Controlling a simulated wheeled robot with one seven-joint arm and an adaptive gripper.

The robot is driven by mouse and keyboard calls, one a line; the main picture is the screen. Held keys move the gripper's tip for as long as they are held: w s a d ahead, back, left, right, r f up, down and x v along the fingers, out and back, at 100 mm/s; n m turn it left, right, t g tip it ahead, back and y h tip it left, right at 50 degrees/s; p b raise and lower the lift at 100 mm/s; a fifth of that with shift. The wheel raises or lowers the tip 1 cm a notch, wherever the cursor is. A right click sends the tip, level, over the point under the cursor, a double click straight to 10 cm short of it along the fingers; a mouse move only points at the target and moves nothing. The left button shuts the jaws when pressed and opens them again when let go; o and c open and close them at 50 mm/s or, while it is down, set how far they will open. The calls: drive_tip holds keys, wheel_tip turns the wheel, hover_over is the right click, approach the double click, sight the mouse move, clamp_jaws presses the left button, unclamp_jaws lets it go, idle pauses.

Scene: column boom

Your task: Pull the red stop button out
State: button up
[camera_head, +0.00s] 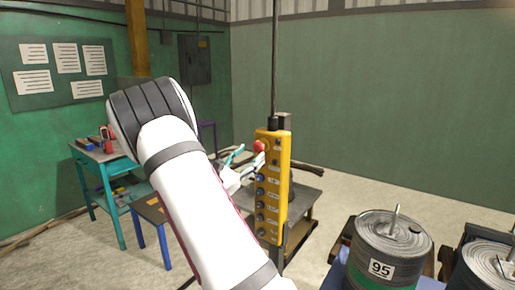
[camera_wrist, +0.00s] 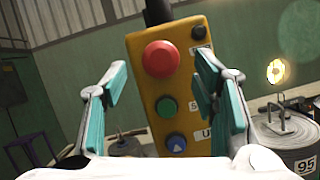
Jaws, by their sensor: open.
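The red stop button (camera_wrist: 161,59) is a round red knob at the top of a yellow control box (camera_wrist: 190,42). In the head view the red button (camera_head: 259,146) shows near the top of the tall yellow box (camera_head: 272,215), which hangs upright from a dark cable. My gripper (camera_wrist: 160,82) is open, with teal-lined fingers to the left and right of the button in the wrist view. I see no contact with it. In the head view my gripper (camera_head: 246,158) is beside the box's upper left, partly hidden by my white arm.
Below the red button are a green button (camera_wrist: 166,106) and a blue button (camera_wrist: 176,143). Wire drums (camera_head: 390,238) stand at the lower right. A teal workbench (camera_head: 108,152) and a blue-legged stool (camera_head: 150,212) are at left. A dark table (camera_head: 308,198) is behind the box.

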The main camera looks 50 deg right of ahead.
sight(256, 149)
drive_tip(key=shift+x, duration=2)
drive_tip(key=shift+c, duration=0.3)
